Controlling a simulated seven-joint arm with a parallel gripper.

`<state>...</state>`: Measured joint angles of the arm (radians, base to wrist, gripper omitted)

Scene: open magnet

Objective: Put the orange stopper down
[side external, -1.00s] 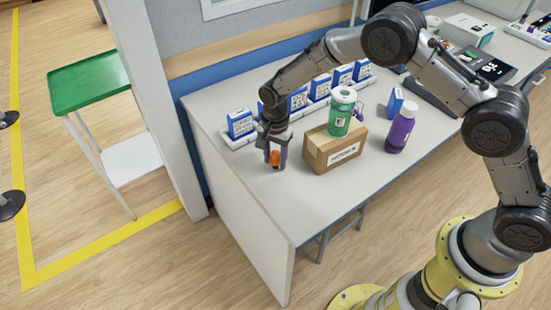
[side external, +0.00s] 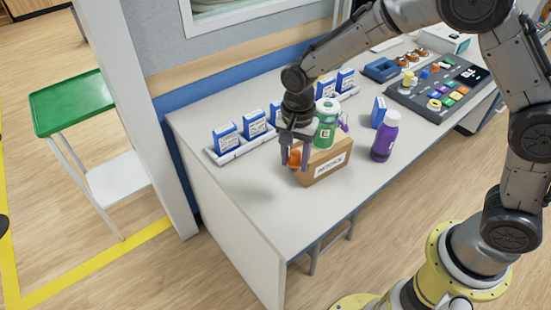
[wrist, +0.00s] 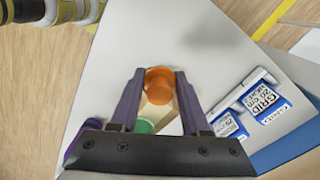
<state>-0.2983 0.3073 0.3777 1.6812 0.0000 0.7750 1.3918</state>
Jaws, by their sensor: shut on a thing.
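The orange stopper (side external: 295,158) is held between the fingers of my gripper (side external: 296,160), just left of the brown cardboard box (side external: 325,165) in the side external view. In the wrist view the stopper (wrist: 160,86) sits between the two fingertips of my gripper (wrist: 159,84), which is shut on it. The stopper appears raised above the white tabletop. Part of the box and a green lid show beyond the fingers in the wrist view. Whether the stopper or the fingers touch the box cannot be told.
A green bottle (side external: 326,122) stands on or behind the box. A purple bottle (side external: 384,136) stands right of it. Blue-and-white boxes (side external: 226,137) stand in a white rack behind. A control panel (side external: 440,92) lies farther right. The table's left front (side external: 235,195) is clear.

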